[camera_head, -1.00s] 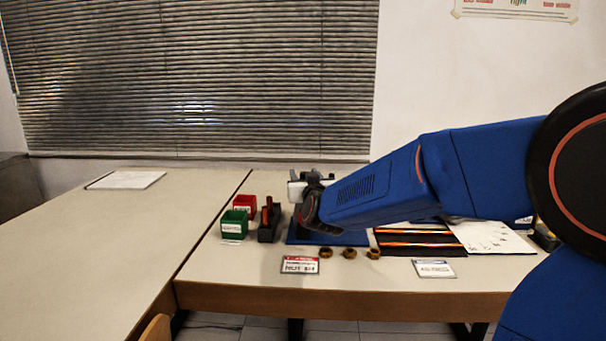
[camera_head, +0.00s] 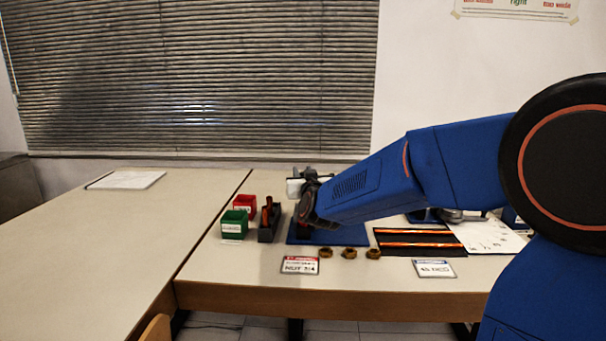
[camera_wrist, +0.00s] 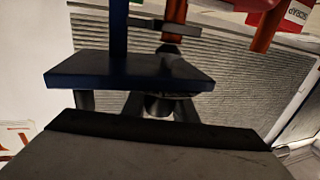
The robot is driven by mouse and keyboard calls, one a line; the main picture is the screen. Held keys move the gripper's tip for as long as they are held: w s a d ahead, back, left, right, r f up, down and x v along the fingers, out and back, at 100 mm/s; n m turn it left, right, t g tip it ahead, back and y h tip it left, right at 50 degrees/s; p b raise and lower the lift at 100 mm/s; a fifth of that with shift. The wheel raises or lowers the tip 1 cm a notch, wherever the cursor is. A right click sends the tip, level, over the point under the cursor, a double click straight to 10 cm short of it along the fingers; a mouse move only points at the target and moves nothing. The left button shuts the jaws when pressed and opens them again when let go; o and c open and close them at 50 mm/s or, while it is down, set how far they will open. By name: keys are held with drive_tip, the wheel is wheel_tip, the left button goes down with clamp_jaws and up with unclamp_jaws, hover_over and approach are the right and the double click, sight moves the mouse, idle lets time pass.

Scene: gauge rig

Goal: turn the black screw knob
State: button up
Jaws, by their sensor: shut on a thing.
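The gauge rig stands on a blue base plate (camera_head: 340,238) on the table, mostly hidden behind my arm in the head view. A pale block (camera_head: 294,188) of the rig shows left of my wrist. My gripper (camera_wrist: 160,106) is at the rig, below a dark plate (camera_wrist: 125,70) in the wrist view. Its grey fingers are closed on a small dark round part, which looks like the black screw knob (camera_wrist: 158,103). In the head view the knob cannot be told apart from the dark parts at the gripper's end.
A green bin (camera_head: 234,225) and a red bin (camera_head: 245,204) stand left of the rig, beside a black holder (camera_head: 268,231) with an orange-handled tool. Three brass rings (camera_head: 349,253) and a label card (camera_head: 300,265) lie in front. The left table is mostly clear.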

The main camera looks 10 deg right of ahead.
drive_tip(key=shift+m+h, duration=0.4)
drive_tip(key=shift+h, duration=0.3)
drive_tip(key=shift+s+d+f+m+g+h, duration=0.15)
drive_tip(key=shift+m+g+h, duration=0.1)
drive_tip(key=shift+m+h, duration=0.4)
drive_tip(key=shift+w+d+r+m+g+h, duration=0.1)
drive_tip(key=shift+d+m+g+h, duration=0.2)
drive_tip(key=shift+h, duration=0.5)
drive_tip(key=shift+s+d+f+m+g+h, duration=0.1)
drive_tip(key=shift+m+g+h, duration=0.05)
drive_tip(key=shift+m+h, duration=0.5)
drive_tip(key=shift+s+d+m+g+h, duration=0.1)
drive_tip(key=shift+d+m+g+h, duration=0.1)
drive_tip(key=shift+m+g+h, duration=0.55)
drive_tip(key=shift+s+d+m+g+h, duration=0.1)
drive_tip(key=shift+d+m+g+h, duration=0.2)
drive_tip(key=shift+h, duration=0.85)
drive_tip(key=shift+m, duration=0.25)
drive_tip(key=o, duration=1)
drive_tip(key=shift+o, duration=0.2)
drive_tip(key=shift+a, duration=0.1)
drive_tip(key=v, duration=1.7)
